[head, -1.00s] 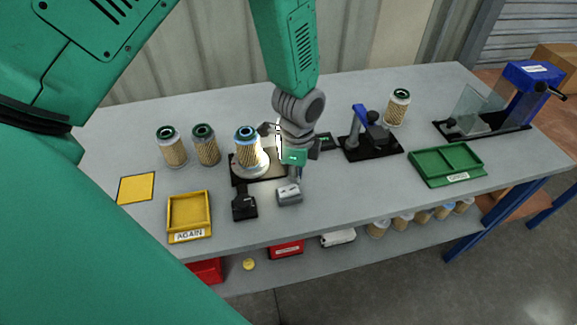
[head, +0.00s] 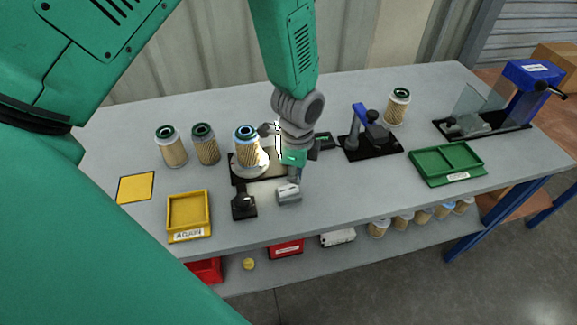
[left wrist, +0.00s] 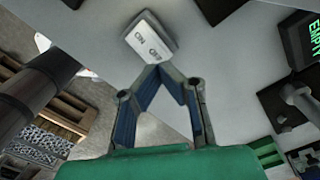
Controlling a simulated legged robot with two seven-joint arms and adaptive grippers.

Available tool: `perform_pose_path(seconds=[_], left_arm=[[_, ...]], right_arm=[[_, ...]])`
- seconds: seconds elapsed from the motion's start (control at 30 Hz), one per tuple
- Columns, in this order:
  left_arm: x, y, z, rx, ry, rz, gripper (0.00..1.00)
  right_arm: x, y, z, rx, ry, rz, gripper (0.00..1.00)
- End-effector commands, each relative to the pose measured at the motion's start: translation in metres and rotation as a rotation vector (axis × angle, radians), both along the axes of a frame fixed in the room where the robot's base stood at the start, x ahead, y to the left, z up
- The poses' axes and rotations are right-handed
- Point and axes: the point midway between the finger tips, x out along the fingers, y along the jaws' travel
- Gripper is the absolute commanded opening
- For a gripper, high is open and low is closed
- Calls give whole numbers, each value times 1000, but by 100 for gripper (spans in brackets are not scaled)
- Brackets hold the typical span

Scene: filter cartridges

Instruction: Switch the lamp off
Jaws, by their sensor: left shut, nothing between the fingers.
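The switch box (head: 288,195) is a small pale block with ON and OFF labels, on the bench in front of the lamp stand. Its face shows close up in the left wrist view (left wrist: 150,38). My left gripper (head: 295,178) is shut and empty, pointing down just above the box; in the left wrist view its fingertips (left wrist: 160,70) meet just below the box's labelled face. I cannot tell whether they touch. The lamp (head: 278,141) is a bright white upright bar beside a filter cartridge (head: 246,147) on a round base; it looks lit. My right gripper is not in view.
A black device (head: 243,204) stands close left of the switch box. A yellow AGAIN tray (head: 188,211) lies further left and a green tray (head: 446,165) at right. A blue-handled press (head: 366,133) stands right of my gripper. The bench front between press and switch box is clear.

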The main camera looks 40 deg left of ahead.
Motion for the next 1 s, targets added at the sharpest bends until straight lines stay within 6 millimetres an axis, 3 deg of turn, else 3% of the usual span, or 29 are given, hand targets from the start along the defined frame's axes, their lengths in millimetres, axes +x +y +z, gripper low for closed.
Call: perform_pose_path(seconds=[1.0], left_arm=[[0, 0, -21, 0, 0, 0, 0]], right_arm=[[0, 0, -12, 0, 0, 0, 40]])
